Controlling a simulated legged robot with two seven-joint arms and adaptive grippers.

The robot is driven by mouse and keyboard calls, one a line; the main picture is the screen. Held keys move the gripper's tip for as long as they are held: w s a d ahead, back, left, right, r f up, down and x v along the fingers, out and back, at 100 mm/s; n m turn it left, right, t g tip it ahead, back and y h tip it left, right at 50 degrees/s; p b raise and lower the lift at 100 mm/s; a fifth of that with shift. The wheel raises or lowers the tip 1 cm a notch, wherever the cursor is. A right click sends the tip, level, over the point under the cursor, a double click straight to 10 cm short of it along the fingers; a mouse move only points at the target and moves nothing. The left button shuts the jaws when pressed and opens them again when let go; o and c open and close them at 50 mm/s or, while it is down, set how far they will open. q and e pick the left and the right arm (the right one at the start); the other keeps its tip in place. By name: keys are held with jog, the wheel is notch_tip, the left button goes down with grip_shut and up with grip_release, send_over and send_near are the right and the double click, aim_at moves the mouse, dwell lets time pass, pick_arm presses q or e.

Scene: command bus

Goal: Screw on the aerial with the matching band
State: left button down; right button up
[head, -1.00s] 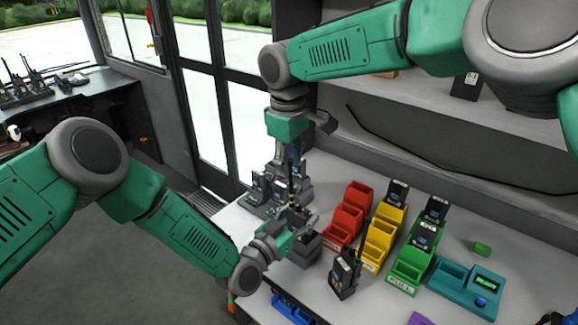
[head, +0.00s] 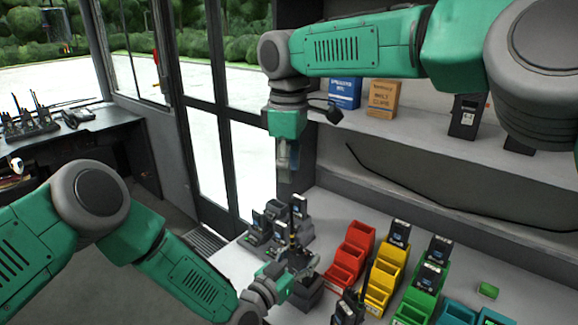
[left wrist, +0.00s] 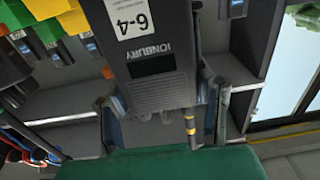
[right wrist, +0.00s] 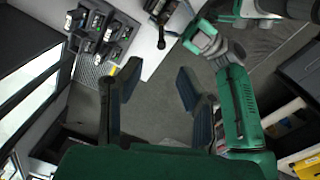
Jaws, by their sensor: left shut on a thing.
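My left gripper (head: 283,280) is shut on a dark radio (left wrist: 160,65) labelled 6-4, whose body fills the middle of the left wrist view between the fingers. A thin dark aerial with a yellow band (left wrist: 189,125) shows beside the radio's top end in that view. Whether it is fully seated cannot be told. In the head view the held radio (head: 300,262) is small and partly hidden by the gripper. My right gripper (head: 288,165) hangs above and behind it, pointing down. In the right wrist view its fingers (right wrist: 155,85) are apart with nothing between them.
A charger rack with radios (head: 262,235) stands at the table's back left. Red bins (head: 350,250), yellow bins (head: 385,270) and green bins (head: 418,300) line the table, some holding radios. Another radio with an aerial (head: 348,308) stands in front. Boxes (head: 383,98) sit on the shelf above.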

aim_at(290, 205)
jog(key=f, duration=1.1)
jog(key=shift+w+d+f, duration=0.1)
jog(key=shift+w+f, duration=0.15)
grip_shut()
grip_release()
